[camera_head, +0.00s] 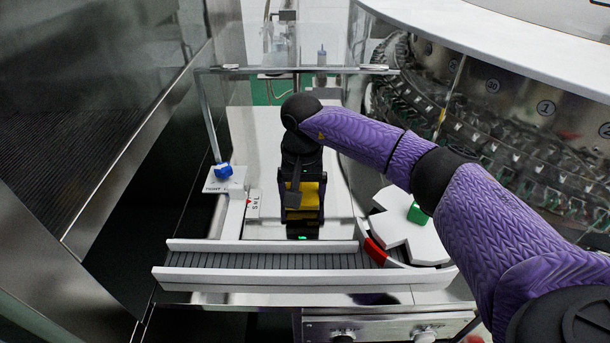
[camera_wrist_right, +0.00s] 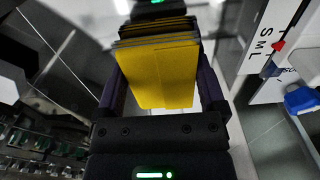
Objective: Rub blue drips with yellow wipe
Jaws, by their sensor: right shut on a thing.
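The yellow wipe (camera_head: 303,196) shows between the fingers of my right gripper (camera_head: 303,190) in the head view. In the right wrist view the yellow wipe (camera_wrist_right: 165,72) looks like a layered, folded pad with dark edges at its far end. A finger of my right gripper (camera_wrist_right: 163,95) stands on each side of it, and the gripper is shut on it. The gripper points down over the pale surface behind the conveyor. I cannot make out any blue drips in either view. My left gripper is not in view.
A dark block with a green light (camera_head: 303,231) stands just in front of the wipe. A conveyor (camera_head: 260,260) runs across the front. A blue knob (camera_head: 223,171) is at left, also in the wrist view (camera_wrist_right: 302,99). A green block (camera_head: 417,213) lies right, before the rotary washer (camera_head: 480,120).

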